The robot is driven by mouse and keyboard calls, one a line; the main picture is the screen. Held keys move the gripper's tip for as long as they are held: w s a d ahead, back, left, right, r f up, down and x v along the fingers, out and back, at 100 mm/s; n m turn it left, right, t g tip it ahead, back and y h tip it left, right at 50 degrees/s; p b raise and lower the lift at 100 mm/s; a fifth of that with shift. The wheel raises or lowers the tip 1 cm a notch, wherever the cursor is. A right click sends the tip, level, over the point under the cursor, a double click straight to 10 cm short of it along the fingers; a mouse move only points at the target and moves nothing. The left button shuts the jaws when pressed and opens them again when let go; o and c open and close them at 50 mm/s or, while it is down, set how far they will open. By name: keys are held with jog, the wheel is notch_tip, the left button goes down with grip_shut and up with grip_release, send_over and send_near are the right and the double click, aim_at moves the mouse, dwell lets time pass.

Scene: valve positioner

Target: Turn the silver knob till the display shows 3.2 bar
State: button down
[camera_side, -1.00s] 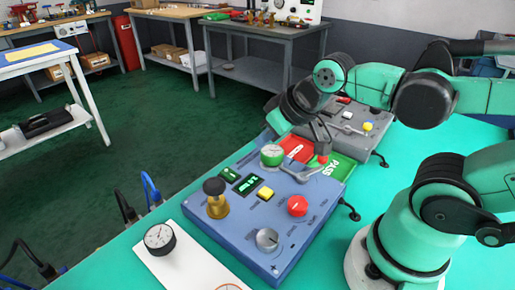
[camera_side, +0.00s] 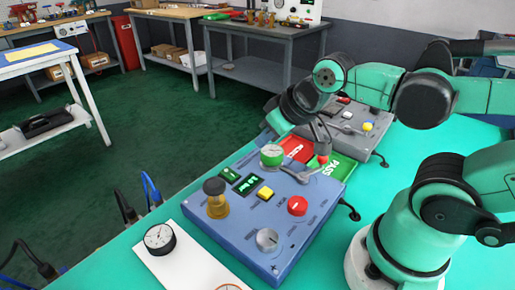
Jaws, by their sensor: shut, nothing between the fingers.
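The silver knob (camera_side: 267,240) is on the front part of the blue-grey valve box (camera_side: 235,235), with nothing touching it. The green-lit display (camera_side: 247,184) is on the box's left side; its digits are too small to read.
A red knob (camera_side: 297,206), yellow button (camera_side: 265,193), brass fitting with black cap (camera_side: 216,202) and green-faced gauge (camera_side: 271,155) stand on the box. A dial gauge (camera_side: 159,239) lies on a white sheet at the left. Red and green cards (camera_side: 340,168) and a grey box (camera_side: 363,130) lie behind.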

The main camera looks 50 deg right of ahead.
aim_at(268, 237)
jog(key=c, duration=1.1)
grip_release()
jog(key=shift+a+n, duration=0.25)
jog(key=shift+n, duration=0.05)
jog(key=o, duration=0.8)
jog(key=a+n+g, duration=0.1)
jog(key=n, duration=0.1)
jog(key=s+a+f+n+g, duration=0.1)
jog(key=a, duration=0.1)
jog(key=s+a+n+y, duration=0.1)
jog(key=n, duration=0.1)
jog(key=shift+s+a+f+n+g, duration=0.15)
jog(key=shift+a+f+n+g, duration=0.15)
jog(key=shift+f+g, duration=0.1)
jog(key=shift+c, duration=0.2)
jog(key=s+a+n+g, duration=0.1)
jog(key=n, duration=0.1)
jog(key=s+a+f+n+g, duration=0.1)
jog(key=s+a+n, duration=0.1)
jog(key=n, duration=0.1)
jog(key=s+a+n+g, duration=0.1)
jog(key=s+n+g, duration=0.1)
jog(key=n, duration=0.1)
jog(key=shift+a+f+h, duration=0.2)
jog(key=shift+f+h, duration=0.15)
jog(key=shift+h, duration=0.05)
jog(key=shift+s+a+f+n, duration=0.15)
jog(key=shift+s+n, duration=0.15)
jog(key=shift+n, duration=0.4)
jog(key=shift+f, duration=2.7)
